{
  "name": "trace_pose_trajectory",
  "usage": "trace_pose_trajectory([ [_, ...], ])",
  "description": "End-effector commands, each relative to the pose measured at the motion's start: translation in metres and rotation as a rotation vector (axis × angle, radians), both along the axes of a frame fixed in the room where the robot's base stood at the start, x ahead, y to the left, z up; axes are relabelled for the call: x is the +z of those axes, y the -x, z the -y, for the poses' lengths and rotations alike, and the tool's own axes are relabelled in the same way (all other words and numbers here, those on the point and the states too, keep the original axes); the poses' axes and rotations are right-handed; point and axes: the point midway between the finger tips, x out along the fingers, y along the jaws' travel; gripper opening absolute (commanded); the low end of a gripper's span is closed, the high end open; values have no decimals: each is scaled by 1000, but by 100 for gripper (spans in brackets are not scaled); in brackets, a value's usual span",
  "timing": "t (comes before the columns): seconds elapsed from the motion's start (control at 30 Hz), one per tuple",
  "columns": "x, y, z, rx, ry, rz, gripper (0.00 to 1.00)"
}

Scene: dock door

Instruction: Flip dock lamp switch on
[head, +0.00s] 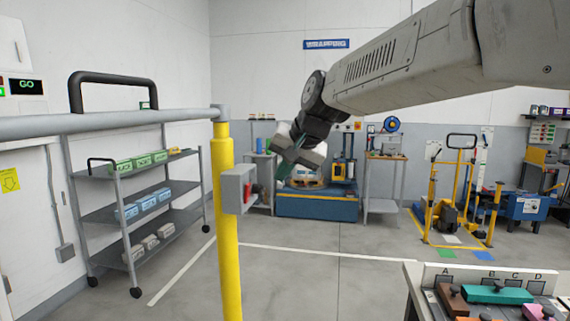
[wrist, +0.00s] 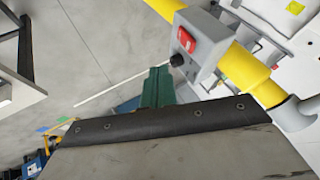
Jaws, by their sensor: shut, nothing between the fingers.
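A grey switch box (head: 233,190) is fixed to the side of a yellow post (head: 223,250). In the wrist view the box (wrist: 206,52) carries a red rocker switch (wrist: 187,40) and a round black knob (wrist: 177,60) on its face. In the head view only a red edge of the switch (head: 247,192) shows. My gripper (head: 283,169) is right of the box and a little above it, apart from it. In the wrist view its green fingers (wrist: 157,78) are shut and empty, just short of the knob. I cannot tell which way the rocker is set.
A grey bar (head: 130,121) runs left from the post top. A shelf cart (head: 140,218) with boxes stands behind it. A panel with a green GO display (head: 26,87) is on the left wall. A bench with coloured blocks (head: 412,275) is front right. Floor between is clear.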

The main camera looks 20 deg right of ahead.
Motion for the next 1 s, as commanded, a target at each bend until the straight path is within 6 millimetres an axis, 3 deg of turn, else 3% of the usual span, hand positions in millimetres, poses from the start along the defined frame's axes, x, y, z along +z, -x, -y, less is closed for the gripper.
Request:
trace_pose_trajectory([
  [0.23,-43,-33,-10,2,0,-3,0],
  [0.53,-35,-53,-39,2,0,0,0],
  [1.0,-34,-56,-38,-4,6,-3,0],
])
